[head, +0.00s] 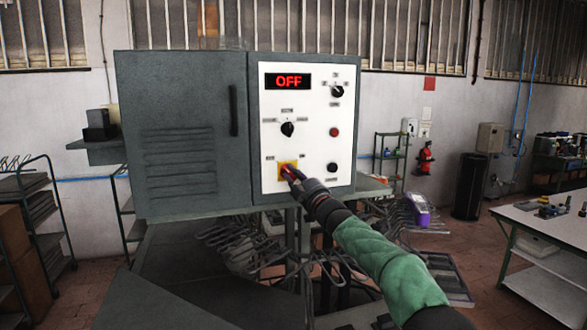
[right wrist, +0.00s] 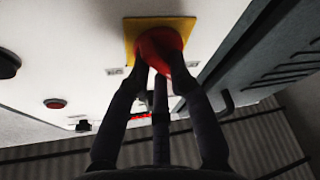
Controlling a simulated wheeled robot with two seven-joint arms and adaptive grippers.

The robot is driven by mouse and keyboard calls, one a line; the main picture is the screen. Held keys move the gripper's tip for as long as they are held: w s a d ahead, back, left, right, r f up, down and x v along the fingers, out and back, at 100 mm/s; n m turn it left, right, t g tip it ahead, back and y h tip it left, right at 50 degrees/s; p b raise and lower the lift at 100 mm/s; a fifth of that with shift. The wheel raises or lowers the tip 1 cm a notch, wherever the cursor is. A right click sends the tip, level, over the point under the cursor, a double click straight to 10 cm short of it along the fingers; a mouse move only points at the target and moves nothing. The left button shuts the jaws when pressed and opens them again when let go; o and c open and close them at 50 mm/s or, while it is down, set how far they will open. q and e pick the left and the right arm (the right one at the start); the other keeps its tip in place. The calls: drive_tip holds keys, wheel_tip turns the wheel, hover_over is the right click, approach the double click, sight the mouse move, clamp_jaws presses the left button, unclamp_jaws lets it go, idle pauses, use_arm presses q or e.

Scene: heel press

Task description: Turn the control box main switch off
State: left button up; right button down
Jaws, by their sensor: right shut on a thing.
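The grey control box (head: 185,130) has a white front panel (head: 308,122) with a display (head: 288,81) reading "OFF" in red. The main switch is a red knob on a yellow square plate (head: 283,166) at the panel's lower left. In the right wrist view the red knob (right wrist: 160,44) fills the space between the fingers. My right gripper (head: 291,174) is shut on this knob; it also shows in the right wrist view (right wrist: 162,72). The fingers partly hide the knob, and its exact turn angle is hard to read. My left gripper is not in view.
Other controls share the panel: a black selector (head: 288,129), a black knob (head: 337,92), a red button (head: 334,132) and a black button (head: 332,168). A door handle (head: 234,110) sticks out left of the panel. A wire rack (head: 260,240) stands below.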

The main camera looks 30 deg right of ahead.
drive_tip(key=shift+n+y+p, duration=0.3)
drive_tip(key=shift+n+p, duration=0.3)
drive_tip(key=shift+n, duration=0.3)
drive_tip(key=c, duration=1.1)
unclamp_jaws()
drive_tip(key=v, duration=1.2)
drive_tip(key=shift+r, duration=0.1)
